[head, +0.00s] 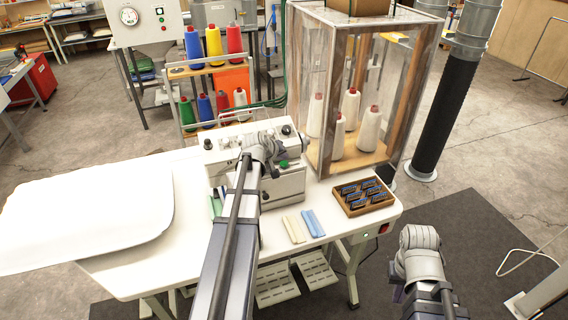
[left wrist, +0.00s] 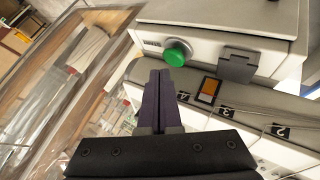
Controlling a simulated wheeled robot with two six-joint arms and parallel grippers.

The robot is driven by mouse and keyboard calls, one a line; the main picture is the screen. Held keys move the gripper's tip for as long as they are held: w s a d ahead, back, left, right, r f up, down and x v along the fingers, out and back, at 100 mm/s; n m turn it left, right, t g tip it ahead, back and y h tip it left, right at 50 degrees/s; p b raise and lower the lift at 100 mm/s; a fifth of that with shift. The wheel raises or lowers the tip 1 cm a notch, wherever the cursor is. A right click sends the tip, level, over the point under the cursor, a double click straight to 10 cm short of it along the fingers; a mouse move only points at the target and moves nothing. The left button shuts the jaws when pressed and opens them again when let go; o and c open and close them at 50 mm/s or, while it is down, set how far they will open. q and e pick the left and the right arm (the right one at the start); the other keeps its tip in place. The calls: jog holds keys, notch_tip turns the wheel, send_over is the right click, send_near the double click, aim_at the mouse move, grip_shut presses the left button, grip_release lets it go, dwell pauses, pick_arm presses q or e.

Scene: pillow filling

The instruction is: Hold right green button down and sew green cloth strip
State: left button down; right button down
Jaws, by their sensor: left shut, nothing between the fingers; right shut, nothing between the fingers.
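The sewing machine (head: 285,186) stands on the white table. Its right green button (left wrist: 177,52) sticks out of the machine's front in the left wrist view and also shows in the head view (head: 284,163). My left gripper (left wrist: 158,76) is shut and empty; its dark fingertips are just below and left of the button. I cannot tell whether they touch it. The green cloth strip (head: 216,205) lies at the machine's left front, partly hidden by my left arm. My right gripper (head: 397,293) is shut and empty, low at the right, away from the table.
A white pillow cover (head: 85,215) covers the table's left side. Yellow (head: 293,229) and blue (head: 312,222) strips lie in front of the machine. A wooden tray (head: 342,205) of dark items sits at right. A clear cabinet (head: 405,110) with white spools stands behind.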

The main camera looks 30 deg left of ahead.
aim_at(283, 164)
pick_arm(q)
jog(key=shift+f, duration=0.1)
dwell(0.4)
jog(key=shift+f+b, duration=0.35)
jog(key=shift+b, duration=0.1)
jog(key=shift+f+b, duration=0.5)
jog(key=shift+b, duration=0.05)
dwell(0.6)
jog(key=shift+r, duration=0.1)
dwell(2.9)
jog(key=shift+r+p, duration=0.9)
jog(key=shift+p, duration=0.1)
notch_tip(283, 164, up, 5)
jog(key=p, duration=0.5)
